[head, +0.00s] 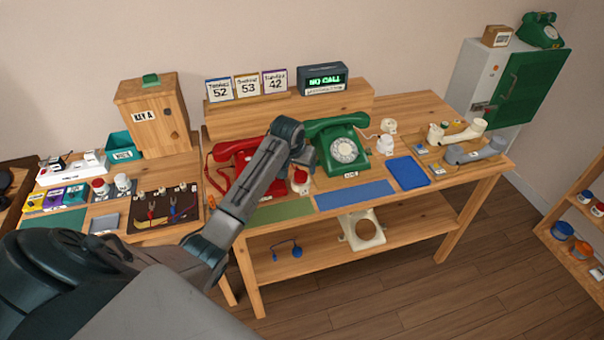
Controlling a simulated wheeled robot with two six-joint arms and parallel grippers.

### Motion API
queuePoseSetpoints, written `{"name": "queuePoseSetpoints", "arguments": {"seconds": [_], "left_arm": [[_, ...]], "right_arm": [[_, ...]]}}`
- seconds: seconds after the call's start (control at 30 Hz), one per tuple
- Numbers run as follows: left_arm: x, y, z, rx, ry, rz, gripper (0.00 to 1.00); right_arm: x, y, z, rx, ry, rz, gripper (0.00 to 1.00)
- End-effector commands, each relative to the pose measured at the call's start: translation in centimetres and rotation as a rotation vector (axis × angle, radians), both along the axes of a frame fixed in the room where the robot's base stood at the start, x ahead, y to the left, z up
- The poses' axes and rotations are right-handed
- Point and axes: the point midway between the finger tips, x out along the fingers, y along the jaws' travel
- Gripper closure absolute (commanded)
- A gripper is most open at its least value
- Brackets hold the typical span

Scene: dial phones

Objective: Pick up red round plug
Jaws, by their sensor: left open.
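A small round red-and-white piece (300,183) stands on the long table, between the red dial phone (224,160) and the green dial phone (343,150). Another small red-and-white round piece (99,188) stands on the left table beside a white one (122,183). I cannot tell for certain which is the red round plug. My left gripper (302,164) points down just above the piece between the phones, open; its fingertips are small and I cannot tell whether they touch it. My left arm hides part of the red phone. My right gripper is not in view.
Green (283,211) and blue (355,194) mats lie along the table's front. A blue pad (408,173) lies to their right. White (463,132) and grey (476,151) handsets lie at the right end. A wooden "KEY A" box (157,123) stands at the left.

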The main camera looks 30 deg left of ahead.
Motion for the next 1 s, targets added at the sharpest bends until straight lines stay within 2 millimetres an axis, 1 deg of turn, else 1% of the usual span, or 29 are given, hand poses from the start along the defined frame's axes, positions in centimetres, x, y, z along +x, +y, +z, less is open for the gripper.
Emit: {"name": "queuePoseSetpoints", "arguments": {"seconds": [0.1, 0.23, 0.37, 0.47, 0.63, 0.77, 0.93, 0.97, 1.0], "left_arm": [[0.5, 0.1, -1.2, -0.001, 0.001, 0.001, 0.33], [0.8, 0.2, -1.8, -0.001, -0.001, 0.0, 0.33], [1.3, 0.6, -2.8, 0.0, 0.0, 0.0, 0.33], [1.9, 1.1, -4.0, 0.0, 0.0, 0.001, 0.33], [2.6, 1.3, -5.9, 0.001, -0.001, -0.001, 0.33], [2.8, 1.3, -6.4, 0.001, -0.003, -0.001, 0.33], [2.8, 1.3, -6.4, 0.001, -0.003, -0.002, 0.33], [2.8, 1.3, -6.4, 0.002, -0.004, -0.002, 0.35], [2.8, 1.3, -6.4, 0.001, -0.004, -0.001, 0.43]], "right_arm": [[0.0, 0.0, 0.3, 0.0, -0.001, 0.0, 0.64], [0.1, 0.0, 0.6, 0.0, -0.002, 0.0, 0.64], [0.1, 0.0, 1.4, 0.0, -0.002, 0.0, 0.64], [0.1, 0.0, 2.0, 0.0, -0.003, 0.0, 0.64], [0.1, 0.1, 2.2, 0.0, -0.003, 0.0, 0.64], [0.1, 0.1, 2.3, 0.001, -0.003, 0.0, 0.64], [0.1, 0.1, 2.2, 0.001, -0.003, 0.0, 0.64], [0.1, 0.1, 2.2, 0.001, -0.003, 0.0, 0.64], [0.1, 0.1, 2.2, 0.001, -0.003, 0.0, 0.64]]}}
